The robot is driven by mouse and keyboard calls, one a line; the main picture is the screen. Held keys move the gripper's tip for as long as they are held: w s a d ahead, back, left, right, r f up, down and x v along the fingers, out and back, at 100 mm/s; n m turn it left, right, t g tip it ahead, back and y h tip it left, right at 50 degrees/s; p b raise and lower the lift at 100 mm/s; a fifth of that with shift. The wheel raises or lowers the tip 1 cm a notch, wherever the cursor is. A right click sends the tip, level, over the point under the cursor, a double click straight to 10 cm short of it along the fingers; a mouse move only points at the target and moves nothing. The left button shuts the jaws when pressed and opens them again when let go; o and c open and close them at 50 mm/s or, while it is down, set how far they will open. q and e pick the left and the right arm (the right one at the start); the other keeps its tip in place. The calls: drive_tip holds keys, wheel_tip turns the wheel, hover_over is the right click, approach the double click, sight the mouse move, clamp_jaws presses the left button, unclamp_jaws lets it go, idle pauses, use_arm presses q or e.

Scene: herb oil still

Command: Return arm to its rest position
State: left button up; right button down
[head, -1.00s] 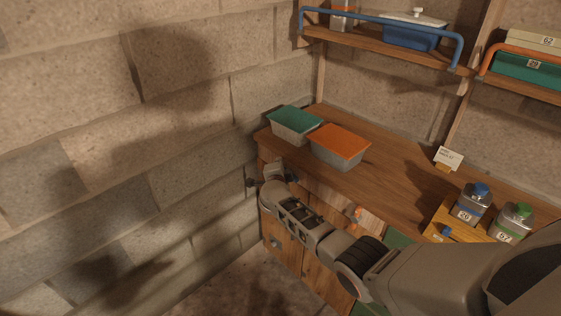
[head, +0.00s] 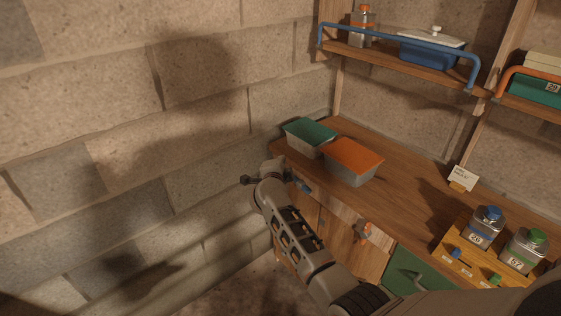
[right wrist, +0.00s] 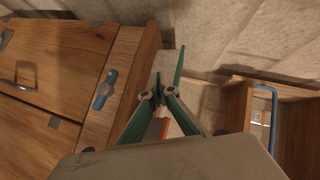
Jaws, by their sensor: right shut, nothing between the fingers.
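My right arm reaches in from the lower right of the head view. My right gripper (head: 258,176) is at the arm's far end, in front of the left end of the wooden cabinet, near the block wall. In the right wrist view, the fingers of my right gripper (right wrist: 158,92) meet at their tips, shut with nothing between them. My left gripper is not in view.
The wooden counter (head: 405,185) holds a green-lidded bin (head: 309,137), an orange-lidded bin (head: 351,160) and a yellow rack (head: 452,262) with bottles. A blue-railed shelf (head: 385,58) is above. The block wall (head: 130,150) bounds the left. The wrist view shows a blue handle (right wrist: 105,90) close by.

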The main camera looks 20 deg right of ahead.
drive_tip(key=shift+s+a+r, duration=0.15)
drive_tip(key=shift+a+r, duration=0.1)
drive_tip(key=shift+r, duration=0.05)
drive_tip(key=s+f+n+g+y, duration=0.1)
drive_tip(key=s+f+n+y, duration=0.1)
drive_tip(key=s+f+n, duration=0.6)
drive_tip(key=s+f+n+g+y, duration=0.1)
drive_tip(key=s+f+n+y, duration=0.2)
drive_tip(key=s, duration=1.9)
drive_tip(key=s+a+f+n+g+y, duration=0.1)
drive_tip(key=s+f+n+y, duration=0.2)
drive_tip(key=s+f+n, duration=0.9)
drive_tip(key=s+f, duration=0.1)
drive_tip(key=s, duration=0.2)
drive_tip(key=shift+s+f+n, duration=0.15)
drive_tip(key=shift+f+n, duration=0.15)
drive_tip(key=shift+a, duration=0.1)
